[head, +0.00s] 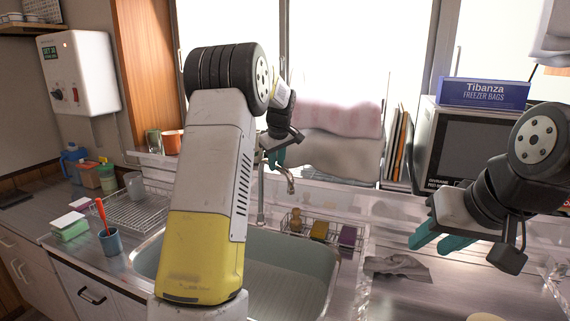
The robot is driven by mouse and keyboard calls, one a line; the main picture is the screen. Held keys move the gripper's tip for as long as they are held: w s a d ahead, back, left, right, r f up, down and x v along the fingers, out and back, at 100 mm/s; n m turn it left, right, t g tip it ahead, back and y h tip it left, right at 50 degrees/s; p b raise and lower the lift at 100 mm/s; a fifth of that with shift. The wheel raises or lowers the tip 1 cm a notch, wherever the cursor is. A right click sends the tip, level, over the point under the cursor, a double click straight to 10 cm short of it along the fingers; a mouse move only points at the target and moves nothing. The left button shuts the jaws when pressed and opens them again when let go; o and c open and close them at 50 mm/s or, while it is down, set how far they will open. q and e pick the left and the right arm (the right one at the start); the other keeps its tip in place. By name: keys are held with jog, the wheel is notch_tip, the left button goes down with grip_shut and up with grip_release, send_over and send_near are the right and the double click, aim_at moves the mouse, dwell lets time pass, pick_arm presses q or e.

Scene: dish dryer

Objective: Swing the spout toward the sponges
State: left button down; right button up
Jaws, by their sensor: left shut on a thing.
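The silver spout (286,174) rises behind the sink (290,281), its bent end pointing right and down over the basin's back edge. My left gripper (276,156) is shut on the spout near its upper part; the arm and gripper partly hide the grip and the faucet base. Sponges (319,230) in brown, yellow and purple sit in a wire caddy on the sink's back right edge, right of and below the spout's end. My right gripper (438,240) is open and empty above the right counter, its teal fingers apart.
A grey cloth (397,266) lies on the right counter. A microwave (470,142) with a freezer bag box (484,92) stands behind my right gripper.

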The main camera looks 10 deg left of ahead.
pick_arm(q)
jog(key=shift+w+d, duration=0.1)
jog(key=shift+w, duration=0.05)
jog(key=c, duration=1.3)
grip_release()
jog(key=v, duration=0.8)
jog(key=shift+f, duration=0.1)
